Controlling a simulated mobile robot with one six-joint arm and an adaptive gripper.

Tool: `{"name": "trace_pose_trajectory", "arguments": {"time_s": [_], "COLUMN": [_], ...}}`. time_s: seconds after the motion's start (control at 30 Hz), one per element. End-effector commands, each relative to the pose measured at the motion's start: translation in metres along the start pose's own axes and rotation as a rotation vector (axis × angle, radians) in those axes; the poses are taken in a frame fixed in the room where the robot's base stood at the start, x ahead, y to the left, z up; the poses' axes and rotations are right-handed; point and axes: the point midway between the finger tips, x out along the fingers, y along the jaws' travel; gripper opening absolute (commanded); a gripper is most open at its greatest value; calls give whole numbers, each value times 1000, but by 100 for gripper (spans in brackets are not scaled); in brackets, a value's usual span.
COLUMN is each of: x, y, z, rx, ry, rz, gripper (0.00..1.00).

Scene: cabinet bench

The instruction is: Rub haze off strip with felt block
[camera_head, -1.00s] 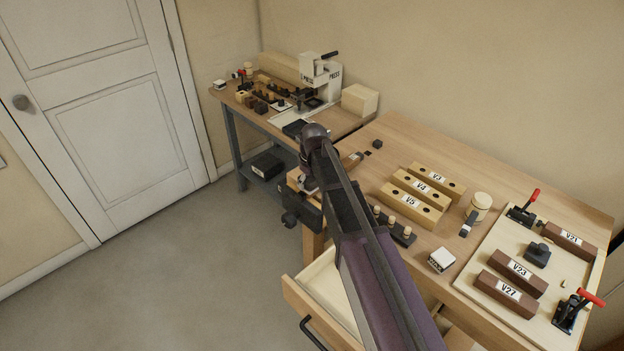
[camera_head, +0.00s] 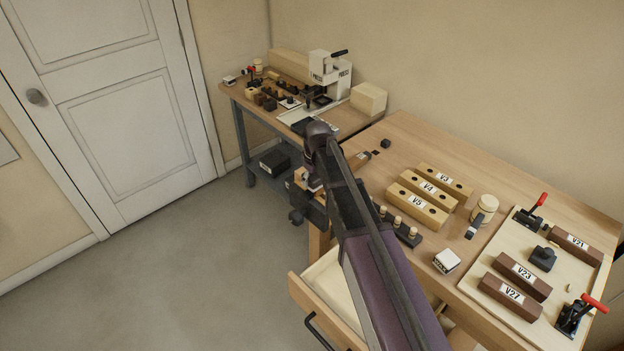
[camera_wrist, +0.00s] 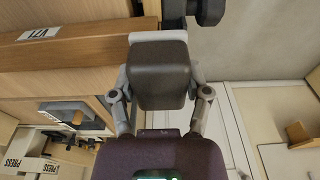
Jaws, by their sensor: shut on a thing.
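In the wrist view my gripper (camera_wrist: 160,80) is shut on a dark, rounded block (camera_wrist: 155,72), one finger on each side. A pale layer (camera_wrist: 158,37) shows along the block's far edge; I take this for the felt block. Just beyond it lies a long brown wooden bar (camera_wrist: 85,47) labelled V71; whether the block touches it I cannot tell. No strip surface with haze can be made out; the block may cover it. In the head view my arm hides most of the gripper and block, at the bench's left end.
The bench (camera_head: 410,140) carries tan blocks V3, V4 and V5 (camera_head: 416,206), a round tan container (camera_head: 485,208) and a board (camera_head: 505,240) with brown blocks and red-handled clamps. A drawer (camera_head: 330,284) stands open below. A second table with a press (camera_head: 330,72) stands behind.

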Motion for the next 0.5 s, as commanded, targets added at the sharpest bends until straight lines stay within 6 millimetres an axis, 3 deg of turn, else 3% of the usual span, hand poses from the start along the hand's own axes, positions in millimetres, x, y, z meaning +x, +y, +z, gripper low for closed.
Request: {"name": "trace_pose_trajectory", "arguments": {"time_s": [0.5], "x": [-40], "y": [0], "z": [-5], "rx": [0], "ry": [0], "rz": [0], "gripper": [17]}}
